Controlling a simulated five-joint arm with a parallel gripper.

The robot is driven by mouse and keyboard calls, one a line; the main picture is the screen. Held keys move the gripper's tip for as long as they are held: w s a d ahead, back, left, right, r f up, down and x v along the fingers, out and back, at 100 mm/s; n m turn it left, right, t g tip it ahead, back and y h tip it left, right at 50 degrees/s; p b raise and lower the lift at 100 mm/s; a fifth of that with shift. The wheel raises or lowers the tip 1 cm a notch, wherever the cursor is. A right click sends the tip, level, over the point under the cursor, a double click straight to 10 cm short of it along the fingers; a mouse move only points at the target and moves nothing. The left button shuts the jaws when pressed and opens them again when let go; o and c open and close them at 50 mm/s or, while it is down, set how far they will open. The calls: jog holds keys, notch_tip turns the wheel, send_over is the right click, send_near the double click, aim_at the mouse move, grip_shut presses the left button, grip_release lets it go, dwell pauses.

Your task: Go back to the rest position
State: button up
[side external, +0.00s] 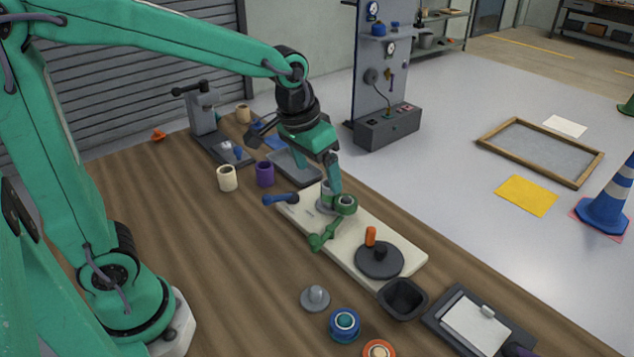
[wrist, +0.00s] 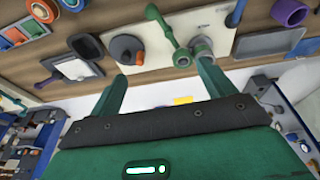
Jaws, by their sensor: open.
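My gripper (side external: 336,188) is above the cream board on the table, its fingers pointing down near a green ring (side external: 343,203). In the wrist view my gripper (wrist: 160,84) has its two fingers well apart, with nothing held between them. The green ring and a green crank-like arm (side external: 325,234) are on the cream board (side external: 398,238); the green arm also shows in the wrist view (wrist: 163,30). A grey round part (wrist: 200,47) is beside the ring. From the side, the fingertips overlap the ring, so I cannot tell whether they touch it.
A dark disc (side external: 378,262) with an orange peg and a blue handle (side external: 281,199) are on the board. Cream (side external: 227,178) and purple (side external: 265,174) cups stand behind.

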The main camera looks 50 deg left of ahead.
jog(key=s+a+r+t, duration=0.1)
jog(key=s+a, duration=0.1)
jog(key=s, duration=0.5)
jog(key=s+a+r+t, duration=0.1)
jog(key=s+a+r, duration=0.1)
jog(key=s, duration=0.5)
jog(key=shift+a+r+t, duration=0.2)
jog(key=shift+a+t, duration=0.05)
jog(key=shift+t, duration=0.05)
jog(key=shift+r, duration=0.1)
jog(key=w+d+f+g, duration=0.1)
jog(key=w+d+g, duration=0.15)
jog(key=w, duration=0.45)
jog(key=w+d+f+g, duration=0.1)
jog(key=w+d, duration=0.2)
jog(key=w, duration=0.4)
jog(key=shift+g, duration=0.95)
jog(key=w+d+f, duration=0.2)
jog(key=w+f, duration=0.1)
jog(key=w+d+f, duration=0.1)
jog(key=w+f, duration=0.1)
jog(key=f, duration=0.1)
jog(key=w+d+f, duration=0.2)
jog(key=w+f, duration=0.1)
jog(key=shift+w+d, duration=0.35)
jog(key=shift+w+d+f, duration=0.2)
jog(key=shift+w+f, duration=0.05)
jog(key=shift+f, duration=0.1)
jog(key=shift+f, duration=0.1)
